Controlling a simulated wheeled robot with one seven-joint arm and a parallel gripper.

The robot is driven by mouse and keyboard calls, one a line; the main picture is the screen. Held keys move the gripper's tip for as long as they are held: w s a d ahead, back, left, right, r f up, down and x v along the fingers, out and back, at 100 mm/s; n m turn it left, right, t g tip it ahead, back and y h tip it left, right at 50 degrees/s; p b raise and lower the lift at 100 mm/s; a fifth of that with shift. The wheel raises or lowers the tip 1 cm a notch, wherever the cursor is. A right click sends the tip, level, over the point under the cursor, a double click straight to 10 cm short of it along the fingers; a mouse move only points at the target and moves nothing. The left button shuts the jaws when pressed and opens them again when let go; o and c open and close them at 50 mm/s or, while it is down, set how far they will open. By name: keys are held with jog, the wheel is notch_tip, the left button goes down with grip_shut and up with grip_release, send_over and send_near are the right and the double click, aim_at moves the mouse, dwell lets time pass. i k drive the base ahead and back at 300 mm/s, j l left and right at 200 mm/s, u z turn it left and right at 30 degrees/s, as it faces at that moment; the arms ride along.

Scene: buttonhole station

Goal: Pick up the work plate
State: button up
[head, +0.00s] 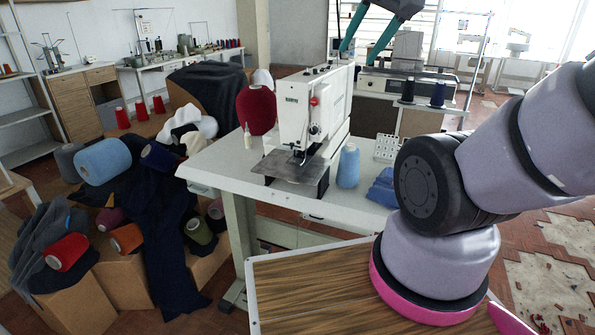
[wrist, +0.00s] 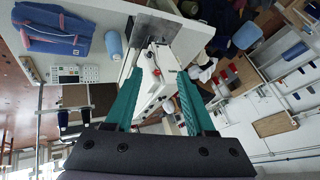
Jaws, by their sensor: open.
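The work plate (head: 290,168) is a flat grey metal plate lying at the foot of the white buttonhole machine (head: 305,110), under its needle area, on the white table. The wrist view shows the plate (wrist: 168,27) at the top, beyond my fingertips. My gripper (head: 357,54) has two teal fingers and hangs high, at the upper right of the machine in the head view. In the wrist view my gripper (wrist: 160,73) is open and empty, with the machine's body (wrist: 150,85) showing between the fingers. Nothing touches the plate from my gripper.
A red cone (head: 256,108) and a small bottle (head: 247,137) stand to the left. The table's (head: 218,168) front left is bare.

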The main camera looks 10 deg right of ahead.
aim_at(273, 165)
jog(key=j+z, duration=0.15)
jog(key=j, duration=0.6)
jog(key=j+z, duration=0.2)
jog(key=j, duration=0.5)
jog(key=j+z, duration=0.15)
jog(key=j, duration=0.6)
jog(key=k+j+z, duration=0.15)
jog(key=j, duration=0.55)
